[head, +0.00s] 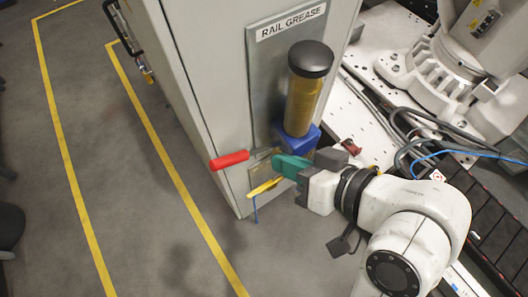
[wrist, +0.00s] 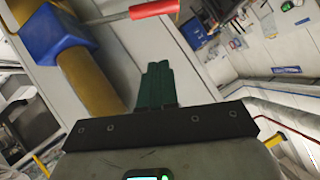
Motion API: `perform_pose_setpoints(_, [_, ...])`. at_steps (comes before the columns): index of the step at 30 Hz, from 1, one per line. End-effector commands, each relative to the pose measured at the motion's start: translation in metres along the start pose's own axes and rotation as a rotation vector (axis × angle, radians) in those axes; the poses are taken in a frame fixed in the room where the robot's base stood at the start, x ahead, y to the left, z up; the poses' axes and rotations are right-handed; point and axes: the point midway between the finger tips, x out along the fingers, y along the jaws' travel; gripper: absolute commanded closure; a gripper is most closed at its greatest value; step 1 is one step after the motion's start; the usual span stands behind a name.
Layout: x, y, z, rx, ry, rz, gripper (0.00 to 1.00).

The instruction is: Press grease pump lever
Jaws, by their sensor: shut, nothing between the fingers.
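The grease pump is on the side of a grey cabinet under a "RAIL GREASE" label. It has a black cap, an amber cylinder (head: 304,104) and a blue body (head: 300,141). Its lever has a red handle (head: 230,160) that points left from the blue body on a thin metal rod. In the wrist view the red handle (wrist: 153,9) is at the top edge and the blue body (wrist: 57,38) at upper left. My gripper (head: 278,163) has green fingers, shut and empty. In the head view they overlap the rod's right end; contact is unclear. The fingertips (wrist: 157,66) point toward the panel below the handle.
The grey cabinet (head: 190,70) stands directly beyond my gripper. A yellow piece (head: 264,187) is just below the fingers. A white machine base (head: 445,65) with loose cables is at right. Open floor with yellow lines (head: 160,150) lies left.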

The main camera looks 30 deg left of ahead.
Motion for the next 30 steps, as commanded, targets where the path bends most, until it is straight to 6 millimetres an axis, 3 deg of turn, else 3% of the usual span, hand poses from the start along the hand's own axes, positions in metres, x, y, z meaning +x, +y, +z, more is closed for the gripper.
perform_pose_setpoints(6, [0.002,0.001,0.001,0.002,-0.001,0.002,1.00])
perform_pose_setpoints(11, [0.015,0.001,0.001,0.003,-0.003,0.000,1.00])
perform_pose_setpoints(25, [0.103,0.001,0.001,0.003,-0.005,0.003,1.00])
perform_pose_setpoints(30, [0.118,0.001,0.020,0.005,-0.004,0.003,1.00])
